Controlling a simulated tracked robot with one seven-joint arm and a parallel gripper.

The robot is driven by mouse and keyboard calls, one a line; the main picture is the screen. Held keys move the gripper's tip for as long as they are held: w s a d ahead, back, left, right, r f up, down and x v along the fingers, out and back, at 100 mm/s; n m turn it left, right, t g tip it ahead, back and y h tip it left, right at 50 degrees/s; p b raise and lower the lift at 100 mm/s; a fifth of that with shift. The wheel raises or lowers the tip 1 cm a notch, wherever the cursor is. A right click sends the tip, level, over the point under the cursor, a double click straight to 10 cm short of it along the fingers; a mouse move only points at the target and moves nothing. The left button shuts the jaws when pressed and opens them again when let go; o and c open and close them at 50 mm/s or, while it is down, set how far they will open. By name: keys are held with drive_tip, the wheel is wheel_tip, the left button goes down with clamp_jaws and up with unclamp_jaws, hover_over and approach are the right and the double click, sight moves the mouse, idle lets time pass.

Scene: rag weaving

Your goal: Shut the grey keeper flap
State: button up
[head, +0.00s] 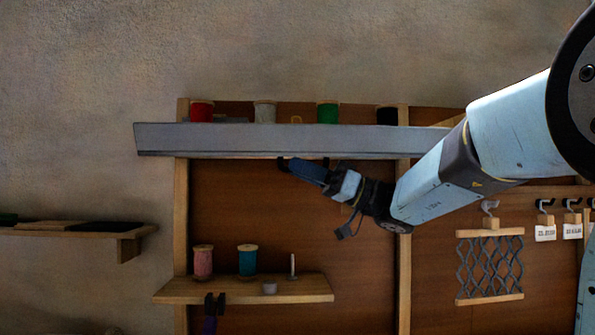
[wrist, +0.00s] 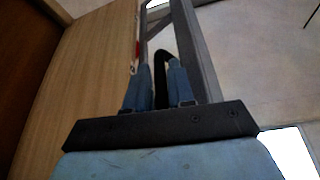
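The grey keeper flap (head: 245,138) is a long bar lying across the front of the upper shelf, in front of the lower parts of the spools. It also shows as a grey rail in the wrist view (wrist: 203,62). A dark handle sits under its lower edge near the middle and appears as a black curved bar (wrist: 161,72) in the wrist view. My gripper (head: 295,166) reaches in from the right, just below the flap. Its two blue fingers lie close on both sides of the black bar and look shut on it. The exact contact is partly hidden.
Red (head: 202,111), pale (head: 264,111), green (head: 327,112) and dark spools stand behind the flap. A lower shelf (head: 250,290) holds pink and teal spools. A side shelf (head: 75,230) is at left. A hanging lattice (head: 490,265) is at right. Space below the flap is open.

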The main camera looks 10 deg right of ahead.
drive_tip(key=shift+c, duration=0.2)
clamp_jaws()
drive_tip(key=shift+s+a, duration=0.1)
drive_tip(key=shift+a, duration=0.15)
drive_tip(key=shift+d, duration=0.15)
